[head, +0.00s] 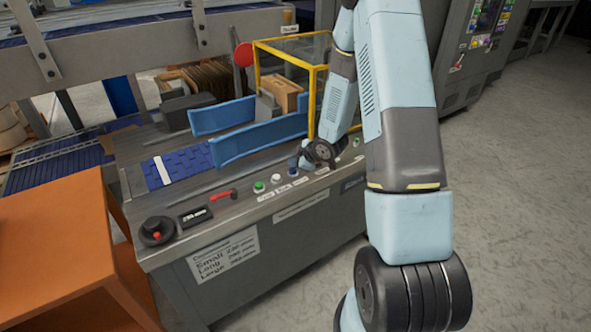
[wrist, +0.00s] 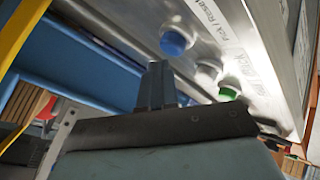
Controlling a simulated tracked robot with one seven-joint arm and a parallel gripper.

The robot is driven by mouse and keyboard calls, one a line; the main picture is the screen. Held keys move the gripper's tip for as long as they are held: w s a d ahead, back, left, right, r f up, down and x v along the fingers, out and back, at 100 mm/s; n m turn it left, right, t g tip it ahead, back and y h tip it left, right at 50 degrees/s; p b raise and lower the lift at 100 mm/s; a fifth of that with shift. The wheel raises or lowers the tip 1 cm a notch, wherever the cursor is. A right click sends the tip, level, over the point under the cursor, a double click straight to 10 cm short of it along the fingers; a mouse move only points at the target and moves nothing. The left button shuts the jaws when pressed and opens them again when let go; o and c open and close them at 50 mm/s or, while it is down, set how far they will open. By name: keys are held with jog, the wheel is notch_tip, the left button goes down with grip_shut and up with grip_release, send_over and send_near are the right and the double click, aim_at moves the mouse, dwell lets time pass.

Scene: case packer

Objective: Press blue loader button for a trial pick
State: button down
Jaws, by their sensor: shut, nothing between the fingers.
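The blue button (head: 293,172) is on the sloping grey control panel, in a row with a white button (head: 276,179) and a green button (head: 259,187). In the wrist view the blue button (wrist: 173,43) is a round cap, just beyond and slightly right of my fingertips. My gripper (head: 303,164) is low over the panel, close to the right of the blue button, and partly hidden by my wrist. Its fingers (wrist: 156,68) are together and empty. A gap to the button seems to show, but contact is hard to judge.
Blue guide rails (head: 260,138) and a yellow-framed guard (head: 318,95) around a cardboard box (head: 284,94) stand behind the panel. An orange cabinet (head: 50,235) is at the front left.

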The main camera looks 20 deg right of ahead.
aim_at(295, 171)
jog(key=shift+r, duration=2.65)
